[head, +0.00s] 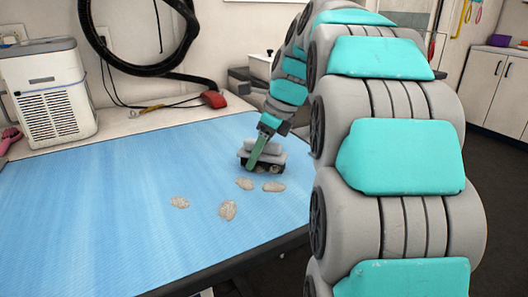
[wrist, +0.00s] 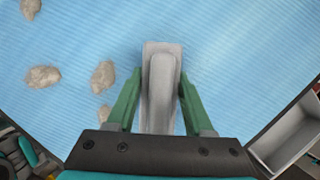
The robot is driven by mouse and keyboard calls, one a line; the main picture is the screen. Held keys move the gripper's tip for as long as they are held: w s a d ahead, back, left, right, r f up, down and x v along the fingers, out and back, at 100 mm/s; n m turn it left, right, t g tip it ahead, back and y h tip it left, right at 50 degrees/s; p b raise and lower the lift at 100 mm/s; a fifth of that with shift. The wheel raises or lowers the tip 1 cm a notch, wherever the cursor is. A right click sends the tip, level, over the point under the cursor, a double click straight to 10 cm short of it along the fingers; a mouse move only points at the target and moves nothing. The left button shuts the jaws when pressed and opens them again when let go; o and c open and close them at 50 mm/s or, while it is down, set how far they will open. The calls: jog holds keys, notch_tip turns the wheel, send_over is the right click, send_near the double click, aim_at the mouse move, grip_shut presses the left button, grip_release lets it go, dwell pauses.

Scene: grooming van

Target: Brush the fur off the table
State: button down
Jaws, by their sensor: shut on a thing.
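My gripper (wrist: 158,105) has its two green fingers shut on a grey brush (wrist: 160,78), one finger on each side of its handle. In the head view the brush (head: 263,157) is low over the blue table (head: 110,200), near its right side. I cannot tell whether its dark underside touches the surface. Several clumps of beige fur lie on the table: one (head: 274,187) and another (head: 245,183) just in front of the brush, one (head: 228,210) nearer, and one (head: 180,202) farther left. In the wrist view, clumps (wrist: 103,75) lie left of the brush.
A white box-shaped appliance (head: 50,92) stands behind the table at left. A red-ended tool (head: 213,99) lies on the back counter. A pale open bin (wrist: 288,135) is beyond the table edge at right in the wrist view. The table's left part is clear.

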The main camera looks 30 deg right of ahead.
aim_at(239, 174)
jog(key=shift+s+a+f, duration=0.15)
jog(key=shift+a, duration=2.1)
jog(key=shift+a+r, duration=0.15)
jog(key=shift+a, duration=1.55)
jog(key=shift+a+r, duration=0.1)
jog(key=shift+a, duration=1.55)
jog(key=shift+s+a+f, duration=0.15)
jog(key=shift+a, duration=2.35)
jog(key=shift+s+a+f, duration=0.1)
jog(key=shift+a, duration=2.35)
jog(key=shift+s, duration=0.8)
jog(key=shift+d+r, duration=0.2)
jog(key=shift+d, duration=1.55)
jog(key=shift+w+d+f, duration=0.1)
jog(key=shift+w+d, duration=0.05)
jog(key=shift+d, duration=2.25)
jog(key=shift+w+d, duration=0.15)
jog(key=shift+d, duration=4.2)
